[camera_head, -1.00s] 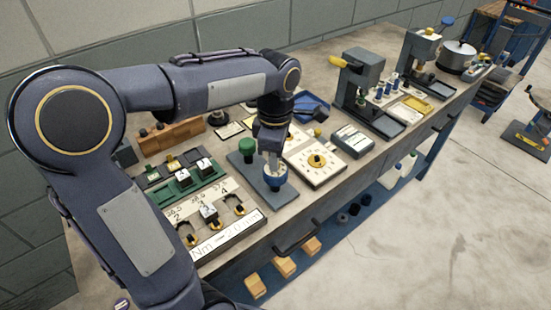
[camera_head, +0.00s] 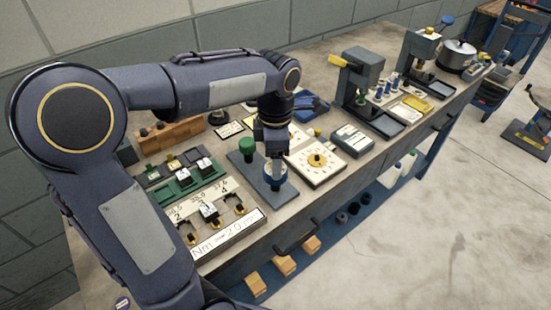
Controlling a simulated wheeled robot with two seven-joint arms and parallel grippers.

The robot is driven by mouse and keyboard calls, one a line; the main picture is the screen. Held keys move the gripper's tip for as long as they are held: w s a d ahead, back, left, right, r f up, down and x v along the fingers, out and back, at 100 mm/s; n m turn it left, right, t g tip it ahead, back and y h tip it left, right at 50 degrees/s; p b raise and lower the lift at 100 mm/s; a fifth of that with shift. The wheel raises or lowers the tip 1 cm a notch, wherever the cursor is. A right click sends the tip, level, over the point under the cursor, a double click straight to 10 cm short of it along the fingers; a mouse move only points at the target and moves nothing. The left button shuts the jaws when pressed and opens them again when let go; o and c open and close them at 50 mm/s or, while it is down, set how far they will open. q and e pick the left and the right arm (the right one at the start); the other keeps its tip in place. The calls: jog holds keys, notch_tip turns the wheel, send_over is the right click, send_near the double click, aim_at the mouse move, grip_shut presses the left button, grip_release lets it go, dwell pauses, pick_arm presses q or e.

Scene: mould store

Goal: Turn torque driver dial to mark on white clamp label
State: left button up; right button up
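A blue-and-white round dial (camera_head: 267,170) stands on a grey plate (camera_head: 254,181) near the front edge of the bench. My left gripper (camera_head: 276,176) points straight down over the dial and hides part of it. The fingers reach the dial's top, but whether they are closed on it is too small to tell. A white label strip (camera_head: 231,234) with black print, including "Nm" and "2.0", lies along the front of a board with dark clamps holding brass-coloured parts (camera_head: 240,208). My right gripper is not in view.
A green knob (camera_head: 247,146) stands on the same plate, close to my gripper. A white dial board (camera_head: 318,174) lies just right of it. Green holders (camera_head: 187,184) are at the left. A grey press (camera_head: 362,82) stands further right.

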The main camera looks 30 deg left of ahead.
pick_arm(q)
notch_tip(320, 180, up, 8)
jog(key=p, duration=0.7)
dwell(0.4)
dwell(0.4)
jog(key=shift+s, duration=0.2)
jog(key=s+d+f+m+t+h, duration=0.1)
jog(key=s+d+m+t+h, duration=0.1)
jog(key=s+m, duration=0.6)
jog(key=s+d+f+m+t+h, duration=0.1)
jog(key=s+d+m+t, duration=0.1)
jog(key=s+m, duration=0.6)
jog(key=shift+s+f+m+t+h, duration=0.35)
jog(key=shift+m+t, duration=0.45)
jog(key=shift+m, duration=2.8)
jog(key=shift+r, duration=0.1)
